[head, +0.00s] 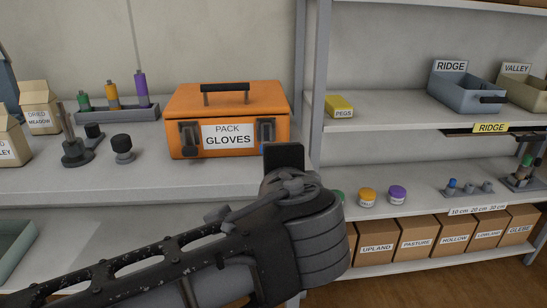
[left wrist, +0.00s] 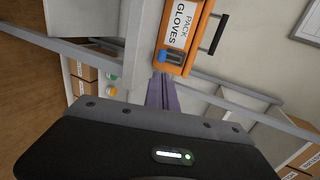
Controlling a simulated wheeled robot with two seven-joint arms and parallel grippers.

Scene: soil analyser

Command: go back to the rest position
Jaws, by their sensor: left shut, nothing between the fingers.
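My left arm comes in from the lower left of the head view. My left gripper (head: 284,157) is at the front of the shelf, by the lower right corner of the orange case marked PACK GLOVES (head: 228,105). In the left wrist view the gripper's fingers (left wrist: 161,92) are together with nothing held. The case (left wrist: 186,35) shows beyond them with its label, handle and a latch. Whether the fingertips touch the case I cannot tell. My right gripper is not in view.
A grey upright post (head: 319,75) is close right of my gripper. Right shelves hold a yellow PEGS box (head: 339,107), a RIDGE bin (head: 465,92) and cardboard boxes (head: 418,238).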

